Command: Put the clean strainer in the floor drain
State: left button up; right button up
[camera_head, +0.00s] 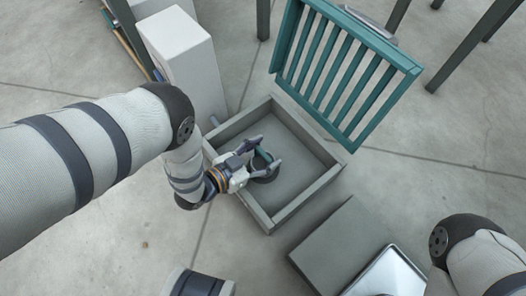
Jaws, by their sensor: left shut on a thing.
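The floor drain is a square grey box frame (307,196) with its teal slatted grate (345,65) tipped up along the far right side. My left gripper (265,154) reaches into the drain from the left. It is shut on the teal handle of a dark round strainer (266,176). The strainer is over the left part of the drain's inside; whether it touches the bottom I cannot tell. The fingers and wrist hide part of it. My right arm shows at the lower right, but its gripper is out of view.
A white block (185,60) stands just behind the drain at the upper left. A grey slab (340,243) and a light metal tray (392,274) lie at the front right. Dark legs (478,42) stand at the upper right. Concrete floor is open at the right.

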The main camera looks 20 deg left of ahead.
pick_arm(q)
jog(key=shift+f+b, duration=0.6)
jog(key=o, duration=1.8)
